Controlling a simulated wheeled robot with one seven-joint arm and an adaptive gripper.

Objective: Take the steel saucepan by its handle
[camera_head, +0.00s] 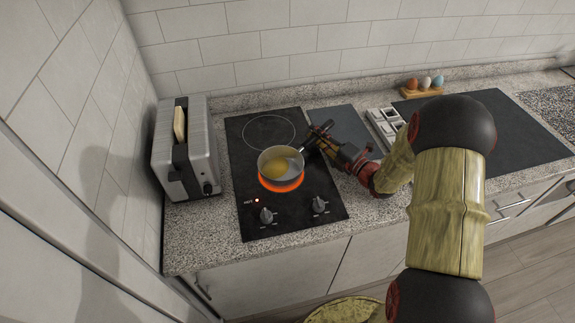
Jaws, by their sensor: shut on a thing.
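The steel saucepan (281,178) is on the front zone of the black cooktop, with yellow contents inside. The zone under it glows orange. Its dark handle (305,147) points to the back right. My gripper (318,139) comes in from the right and is shut on the handle. The fingers partly hide the handle. I cannot tell whether the pan touches the glass or is slightly raised.
A toaster (184,150) with bread stands left of the cooktop (243,212). Two knobs (266,215) are at its front. A white compartmented holder (385,125) stands behind my wrist. Eggs on a wooden stand (424,91) are at the back right.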

